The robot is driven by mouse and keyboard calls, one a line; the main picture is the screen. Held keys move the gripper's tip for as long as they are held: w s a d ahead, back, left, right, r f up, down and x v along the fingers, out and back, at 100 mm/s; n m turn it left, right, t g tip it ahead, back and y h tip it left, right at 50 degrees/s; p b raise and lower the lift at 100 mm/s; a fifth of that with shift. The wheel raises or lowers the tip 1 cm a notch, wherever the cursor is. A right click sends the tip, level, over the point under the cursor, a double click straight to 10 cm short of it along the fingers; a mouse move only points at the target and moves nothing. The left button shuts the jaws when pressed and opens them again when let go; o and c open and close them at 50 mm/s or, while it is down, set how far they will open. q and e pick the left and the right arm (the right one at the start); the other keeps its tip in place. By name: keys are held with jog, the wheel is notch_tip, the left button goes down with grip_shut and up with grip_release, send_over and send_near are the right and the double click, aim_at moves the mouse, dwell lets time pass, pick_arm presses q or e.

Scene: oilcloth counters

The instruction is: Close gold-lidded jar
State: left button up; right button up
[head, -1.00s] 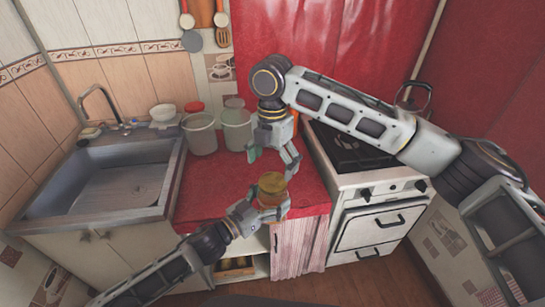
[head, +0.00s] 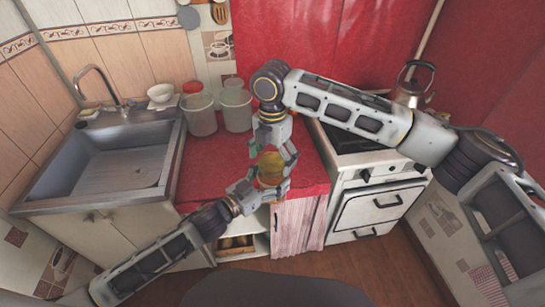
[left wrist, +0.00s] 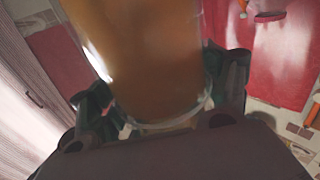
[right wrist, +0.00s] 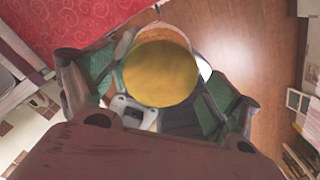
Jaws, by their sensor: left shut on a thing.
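The gold-lidded jar (head: 270,172) is near the front edge of the red counter, with its gold top facing up toward my right gripper. My left gripper (head: 258,192) is shut on the jar's side. The left wrist view shows the clear jar wall with amber-brown inside (left wrist: 155,60) between the fingers. My right gripper (head: 272,155) is just above the jar, pointing down, with its fingers spread on both sides of the top. In the right wrist view the round gold lid (right wrist: 160,73) lies between the fingers. I cannot tell how the lid sits on the rim.
Two clear canisters (head: 237,108) stand at the back of the red counter (head: 205,180), one by a red lid (head: 192,87). The stove (head: 375,190) with a kettle (head: 413,88) is at right.

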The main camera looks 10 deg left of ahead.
jog(key=c, duration=0.9)
jog(key=shift+c, duration=0.2)
jog(key=shift+m, duration=0.3)
jog(key=m, duration=0.3)
jog(key=shift+m, duration=0.4)
jog(key=m, duration=0.4)
jog(key=shift+a, duration=0.1)
jog(key=m, duration=0.6)
jog(key=shift+m, duration=0.3)
jog(key=m, duration=0.6)
jog(key=shift+m, duration=0.3)
jog(key=o, duration=1.1)
